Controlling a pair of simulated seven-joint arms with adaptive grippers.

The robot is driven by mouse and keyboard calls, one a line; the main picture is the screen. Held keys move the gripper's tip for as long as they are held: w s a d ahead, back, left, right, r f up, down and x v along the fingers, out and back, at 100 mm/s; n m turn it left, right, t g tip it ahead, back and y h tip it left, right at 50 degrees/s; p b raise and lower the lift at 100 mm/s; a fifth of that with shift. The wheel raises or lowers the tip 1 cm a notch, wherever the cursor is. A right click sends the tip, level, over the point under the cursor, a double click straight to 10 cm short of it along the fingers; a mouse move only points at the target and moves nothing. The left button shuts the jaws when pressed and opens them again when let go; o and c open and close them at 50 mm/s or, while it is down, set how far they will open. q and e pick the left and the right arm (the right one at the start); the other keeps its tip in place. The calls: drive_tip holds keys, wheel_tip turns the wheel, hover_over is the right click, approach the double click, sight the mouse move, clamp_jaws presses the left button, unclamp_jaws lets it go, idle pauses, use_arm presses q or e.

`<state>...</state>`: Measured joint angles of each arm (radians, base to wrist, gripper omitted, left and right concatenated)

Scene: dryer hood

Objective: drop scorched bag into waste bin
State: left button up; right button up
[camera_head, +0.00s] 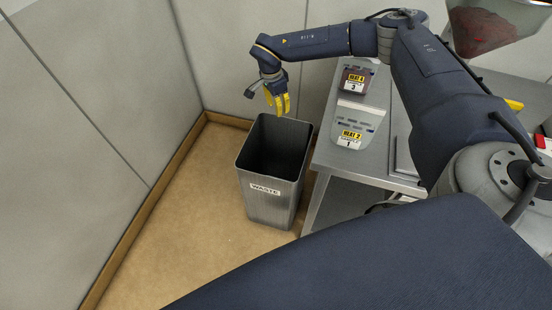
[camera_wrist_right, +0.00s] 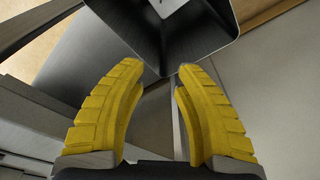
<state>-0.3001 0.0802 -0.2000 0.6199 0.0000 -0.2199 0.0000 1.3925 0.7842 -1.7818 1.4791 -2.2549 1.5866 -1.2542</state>
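The waste bin (camera_head: 270,190), a grey metal box labelled WASTE, stands on the floor left of the metal table. My right gripper (camera_head: 278,103), with yellow fingers, hangs above the bin's back rim. In the right wrist view its fingers (camera_wrist_right: 160,72) are apart with nothing between them. The bin's dark inside (camera_wrist_right: 205,35) shows beyond the fingertips. A white patch with a dark mark (camera_wrist_right: 166,7) shows in it at the top edge, cut off; I cannot tell whether it is a bag. No bag is identifiable as scorched. My left gripper is not in view.
On the table (camera_head: 385,165) lie a dark pouch labelled HEAT 4 (camera_head: 355,80) and a pale one labelled HEAT 2 (camera_head: 350,125). A clear hood-like vessel with reddish contents (camera_head: 485,30) is at top right. Walls stand left and behind the bin. Floor left of it is clear.

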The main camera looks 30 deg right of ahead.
drive_tip(key=shift+a+r, duration=0.2)
drive_tip(key=shift+r, duration=1.1)
drive_tip(key=shift+a, duration=0.1)
